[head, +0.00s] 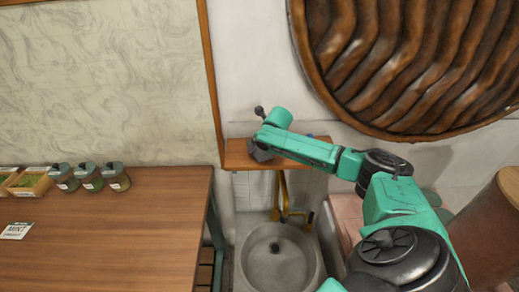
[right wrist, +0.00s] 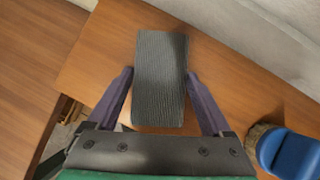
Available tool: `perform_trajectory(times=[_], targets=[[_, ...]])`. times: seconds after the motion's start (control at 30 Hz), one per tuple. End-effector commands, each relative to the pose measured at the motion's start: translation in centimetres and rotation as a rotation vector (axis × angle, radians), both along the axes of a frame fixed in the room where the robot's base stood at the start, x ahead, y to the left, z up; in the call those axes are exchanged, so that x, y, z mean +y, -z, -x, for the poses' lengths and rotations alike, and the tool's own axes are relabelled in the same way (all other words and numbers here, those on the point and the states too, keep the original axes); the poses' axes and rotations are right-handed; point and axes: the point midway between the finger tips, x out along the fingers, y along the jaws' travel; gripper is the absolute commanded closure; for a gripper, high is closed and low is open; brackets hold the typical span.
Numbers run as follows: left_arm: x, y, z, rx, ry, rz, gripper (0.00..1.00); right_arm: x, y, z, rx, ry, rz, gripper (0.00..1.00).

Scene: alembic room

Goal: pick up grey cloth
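The grey cloth (right wrist: 160,80) is a ribbed, folded rectangle on the wooden shelf (right wrist: 95,65), seen in the right wrist view. My right gripper (right wrist: 159,74) is open, with one purple finger on each side of the cloth's near half. The fingertips look very close to the cloth's sides; I cannot tell whether they touch it. In the head view my right gripper (head: 260,151) is over the left part of the small wall shelf (head: 237,158), and I cannot make out the cloth there. My left gripper is not in view.
A blue-topped object (right wrist: 290,153) stands at the right on the shelf. Below the shelf are a brass tap (head: 281,195) and a round stone basin (head: 253,279). A wooden table (head: 110,235) with several jars (head: 90,177) stands at the left.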

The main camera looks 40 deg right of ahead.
Motion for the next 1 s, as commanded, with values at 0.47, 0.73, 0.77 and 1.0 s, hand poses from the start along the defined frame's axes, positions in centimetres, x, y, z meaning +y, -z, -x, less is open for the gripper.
perform_trajectory(times=[0.47,0.73,0.77,1.0], targets=[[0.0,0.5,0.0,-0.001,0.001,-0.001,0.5,0.0,-1.9,-0.1,-0.005,0.001,0.001,0.79],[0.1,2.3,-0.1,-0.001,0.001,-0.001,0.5,0.0,-10.4,-0.2,-0.012,0.001,-0.001,0.79],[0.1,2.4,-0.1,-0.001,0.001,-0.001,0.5,0.1,-11.6,-0.2,-0.011,0.001,-0.003,0.79],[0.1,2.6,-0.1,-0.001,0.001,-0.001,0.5,0.1,-18.7,-0.1,-0.005,0.0,-0.002,0.79]])
